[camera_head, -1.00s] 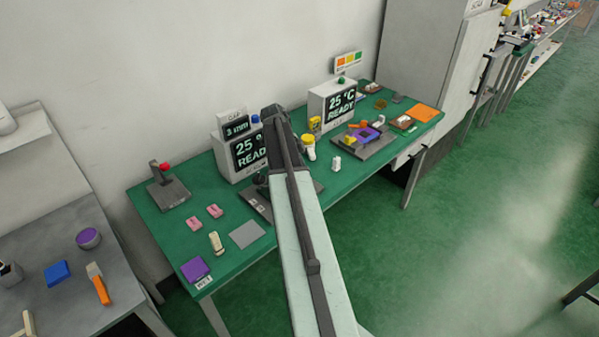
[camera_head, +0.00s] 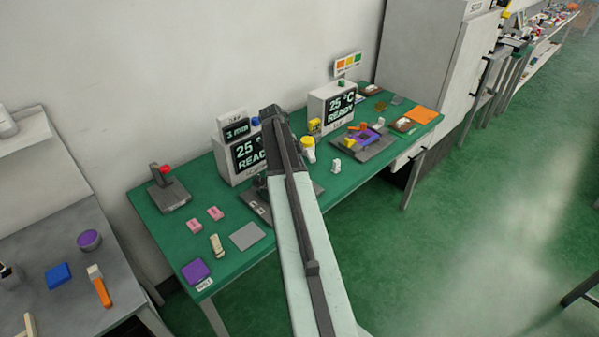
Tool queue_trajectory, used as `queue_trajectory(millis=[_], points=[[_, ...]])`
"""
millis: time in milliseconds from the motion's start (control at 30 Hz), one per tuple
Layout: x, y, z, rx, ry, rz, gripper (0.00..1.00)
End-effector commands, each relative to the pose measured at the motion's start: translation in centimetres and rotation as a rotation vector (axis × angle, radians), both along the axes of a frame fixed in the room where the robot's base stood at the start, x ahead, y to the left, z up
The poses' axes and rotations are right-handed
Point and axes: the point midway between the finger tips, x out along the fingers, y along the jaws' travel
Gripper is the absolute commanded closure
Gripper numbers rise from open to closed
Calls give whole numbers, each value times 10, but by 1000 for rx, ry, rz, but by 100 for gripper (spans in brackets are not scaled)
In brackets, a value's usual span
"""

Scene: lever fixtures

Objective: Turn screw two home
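No part that I can pick out as screw two shows in the head view. My arm reaches from the bottom middle up over the green table (camera_head: 165,222). It covers much of a dark fixture plate (camera_head: 256,206) in front of the left READY display (camera_head: 246,155). My gripper is hidden behind the arm, so its fingers and anything in them cannot be seen. A second dark plate (camera_head: 375,150) to the right carries a purple block, with orange and yellow parts on and around it. A third dark base (camera_head: 170,196) at the left has a lever with a red knob (camera_head: 164,169).
Pink pieces (camera_head: 215,213), a grey square (camera_head: 247,236) and a purple block (camera_head: 196,271) lie on the table's left part. A second READY display (camera_head: 333,106) stands farther right. A grey table (camera_head: 40,255) stands at the left. Open green floor lies to the right.

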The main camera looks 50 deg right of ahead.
Motion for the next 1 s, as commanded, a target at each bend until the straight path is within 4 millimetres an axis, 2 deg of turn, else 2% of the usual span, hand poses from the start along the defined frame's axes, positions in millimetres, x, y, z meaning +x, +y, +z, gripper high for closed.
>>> queue_trajectory(millis=[33,200,367,900,967,1000], points=[[2,2,12,0,0,1,44],[11,9,43,1,-1,1,44],[20,15,65,0,-1,1,44],[22,18,65,0,-1,1,44],[27,24,65,1,-2,12,44],[35,33,65,1,-2,30,44]])
